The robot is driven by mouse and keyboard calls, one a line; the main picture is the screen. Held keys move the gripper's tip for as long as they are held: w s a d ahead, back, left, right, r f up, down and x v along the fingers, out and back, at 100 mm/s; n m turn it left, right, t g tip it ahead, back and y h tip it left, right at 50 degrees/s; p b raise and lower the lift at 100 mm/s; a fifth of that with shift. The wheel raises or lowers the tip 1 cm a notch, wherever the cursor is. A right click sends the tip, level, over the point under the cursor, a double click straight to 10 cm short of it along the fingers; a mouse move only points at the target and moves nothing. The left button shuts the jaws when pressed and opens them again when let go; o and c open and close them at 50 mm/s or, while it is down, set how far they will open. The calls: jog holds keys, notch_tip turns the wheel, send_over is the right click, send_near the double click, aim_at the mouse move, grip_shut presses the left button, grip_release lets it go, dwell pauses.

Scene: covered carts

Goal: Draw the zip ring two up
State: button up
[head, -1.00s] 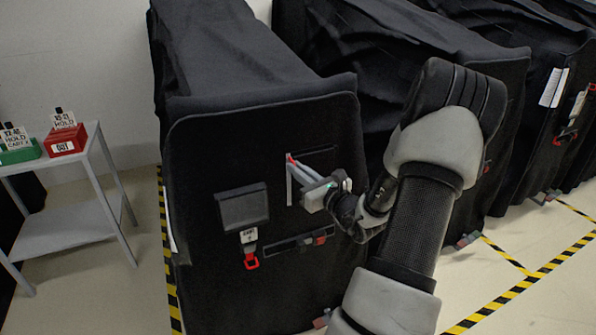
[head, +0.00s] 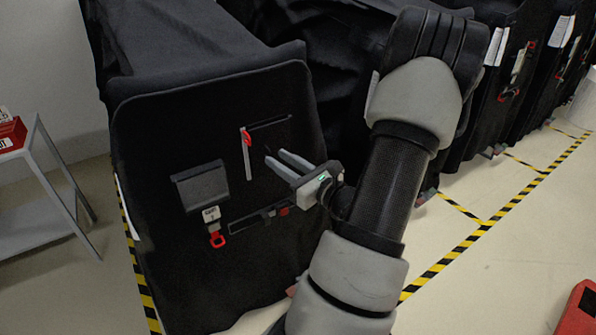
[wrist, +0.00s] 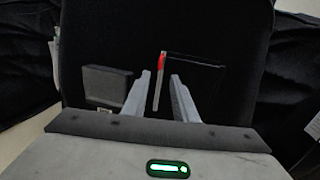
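The red zip ring (head: 246,138) is at the upper end of a pale vertical zip strip (head: 247,160) on the front of the black covered cart (head: 150,135). In the wrist view the red ring (wrist: 162,61) shows ahead of the fingers, between their tips in the picture, with the strip (wrist: 157,95) hanging below it. My gripper (head: 275,156) is open and empty, to the right of the ring and apart from it. Its two grey fingers (wrist: 160,75) point at the cart front.
A dark flap (head: 201,186) and a red-ended tag (head: 216,238) are left of and below the strip. A horizontal strap (head: 258,218) lies under it. More covered carts (head: 510,80) stand right. A grey shelf table (head: 40,180) stands left. Striped tape marks the floor.

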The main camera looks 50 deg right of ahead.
jog(key=s, duration=0.6)
jog(key=shift+a, duration=0.15)
